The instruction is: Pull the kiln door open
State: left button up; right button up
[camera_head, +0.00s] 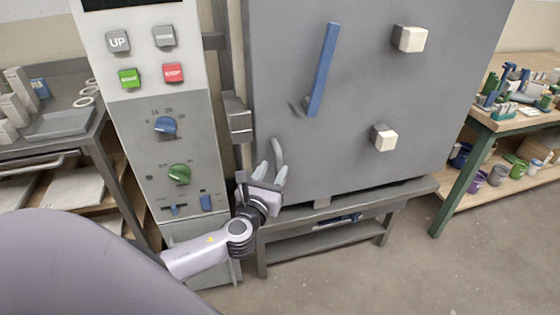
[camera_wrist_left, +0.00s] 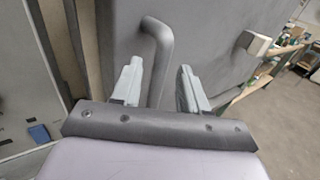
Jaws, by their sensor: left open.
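The kiln door (camera_head: 350,120) is a large grey panel filling the middle of the head view, and it looks closed. A blue lever (camera_head: 323,70) stands nearly upright on it. A grey curved pull handle (camera_head: 277,153) is low near the door's left edge. It also shows in the left wrist view (camera_wrist_left: 158,45), running down between the fingers. My left gripper (camera_head: 272,174) is at this handle with its fingers open on either side; in the left wrist view the fingers (camera_wrist_left: 160,88) stand apart from it. My right gripper is out of view.
A control panel (camera_head: 160,110) with buttons and knobs stands just left of the door. Two pale blocks (camera_head: 411,39) (camera_head: 385,138) stick out of the door. A metal stand (camera_head: 330,236) is below. A workbench (camera_head: 500,124) with pots is at right. Floor is clear in front.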

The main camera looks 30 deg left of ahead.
aim_at(277, 165)
pick_arm(q)
jog(key=shift+x, duration=2.15)
grip_shut()
